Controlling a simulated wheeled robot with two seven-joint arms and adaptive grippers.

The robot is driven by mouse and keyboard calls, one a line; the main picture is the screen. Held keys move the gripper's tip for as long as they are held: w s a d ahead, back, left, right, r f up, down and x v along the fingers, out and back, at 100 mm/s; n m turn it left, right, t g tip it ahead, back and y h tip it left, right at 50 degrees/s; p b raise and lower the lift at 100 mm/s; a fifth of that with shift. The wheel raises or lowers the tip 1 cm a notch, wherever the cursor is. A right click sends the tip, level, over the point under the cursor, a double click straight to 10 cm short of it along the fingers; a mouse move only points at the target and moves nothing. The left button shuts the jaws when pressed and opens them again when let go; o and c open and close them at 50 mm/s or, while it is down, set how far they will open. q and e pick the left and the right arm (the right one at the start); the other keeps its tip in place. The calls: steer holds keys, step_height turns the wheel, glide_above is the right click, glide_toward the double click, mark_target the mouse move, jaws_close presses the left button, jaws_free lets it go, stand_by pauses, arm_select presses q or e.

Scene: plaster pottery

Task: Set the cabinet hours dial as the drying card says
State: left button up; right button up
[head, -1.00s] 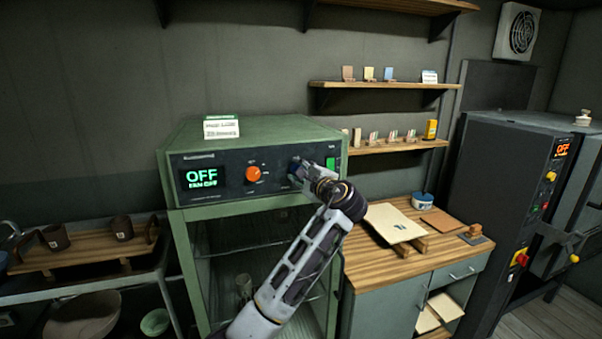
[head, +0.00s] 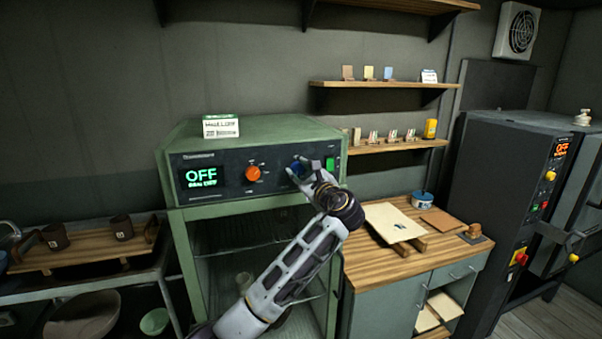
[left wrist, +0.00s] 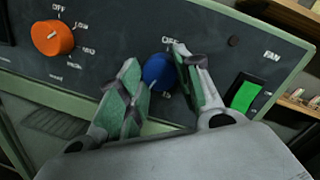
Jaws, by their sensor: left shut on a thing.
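The green drying cabinet (head: 250,209) has a dark front panel with a lit display (head: 201,177) reading OFF, with a smaller line below. An orange dial (head: 253,174) and a blue dial (head: 297,169) sit on the panel. The left wrist view shows the orange dial (left wrist: 52,37) and the blue dial (left wrist: 158,70), whose scale is mostly hidden. My left gripper (left wrist: 160,78) is shut on the blue dial, one finger on each side; the head view also shows the gripper (head: 303,173) there. A white card (head: 221,127) stands on the cabinet; its text is too small to read. My right gripper is out of view.
A green fan switch (left wrist: 245,93) is right of the blue dial. A wooden-topped counter (head: 455,235) with boards stands at right, beside a dark kiln (head: 500,165). A rack (head: 80,262) with mugs stands at left.

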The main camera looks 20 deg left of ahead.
arm_select(q)
steer(key=shift+f, duration=0.1)
steer(key=o, duration=0.9)
steer(key=shift+o, duration=0.7)
steer(key=shift+s+d, duration=0.1)
steer(key=shift+d, duration=0.05)
steer(key=v, duration=1.1)
steer(key=shift+s+d, duration=0.25)
steer(key=shift+s, duration=0.05)
steer(key=shift+w+f, duration=0.1)
steer(key=shift+f, duration=0.05)
